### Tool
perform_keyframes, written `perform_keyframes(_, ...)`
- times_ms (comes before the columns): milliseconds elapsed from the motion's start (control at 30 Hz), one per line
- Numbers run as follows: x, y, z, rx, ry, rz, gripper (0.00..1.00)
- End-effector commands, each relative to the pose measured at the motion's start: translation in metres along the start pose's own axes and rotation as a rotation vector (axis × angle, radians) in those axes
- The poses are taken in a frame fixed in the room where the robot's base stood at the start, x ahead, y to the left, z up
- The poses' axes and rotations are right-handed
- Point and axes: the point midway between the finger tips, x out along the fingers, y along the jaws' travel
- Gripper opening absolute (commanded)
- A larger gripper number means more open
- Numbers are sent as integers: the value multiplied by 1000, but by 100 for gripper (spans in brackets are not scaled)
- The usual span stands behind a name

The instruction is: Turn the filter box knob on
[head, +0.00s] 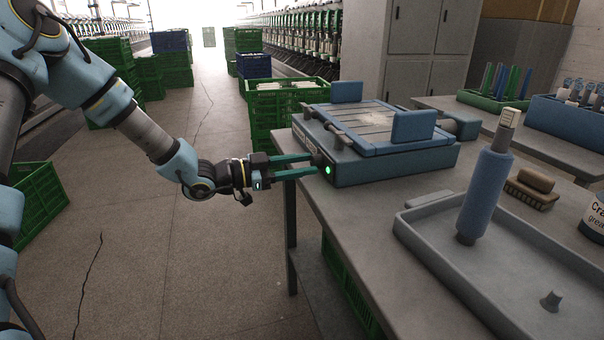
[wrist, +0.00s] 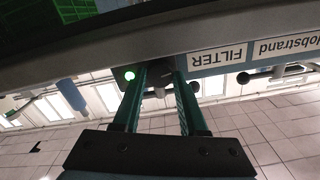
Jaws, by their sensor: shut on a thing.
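The filter box (head: 385,145) is a blue box on the grey table, with a slatted top and two upright blue plates. Its dark knob (head: 320,159) is on the end face towards my arm. A green lamp (head: 327,170) glows beside the knob. My gripper (head: 314,165) reaches in from the left, its green fingers closed on the knob. In the wrist view the fingers (wrist: 162,78) stand on both sides of the dark knob (wrist: 157,91), with the lit lamp (wrist: 129,75) to their left. An upside-down FILTER label (wrist: 217,57) is to their right. The knob is partly hidden by the fingers.
A grey tray (head: 440,255) with a blue-wrapped post (head: 484,190) fills the near table. A brush (head: 532,188) lies to its right. Green crates (head: 280,105) stand behind the table. The floor (head: 190,260) left of the table is open.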

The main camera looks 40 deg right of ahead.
Motion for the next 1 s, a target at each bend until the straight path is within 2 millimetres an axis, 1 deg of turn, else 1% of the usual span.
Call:
perform_keyframes(33,0,1,4,31,-3,0,0)
perform_keyframes(333,0,0,2,159,-2,0,0)
perform_keyframes(867,0,0,1,189,-3,0,0)
perform_keyframes(900,0,0,1,189,-3,0,43)
perform_keyframes(1000,0,0,1,189,-2,0,54)
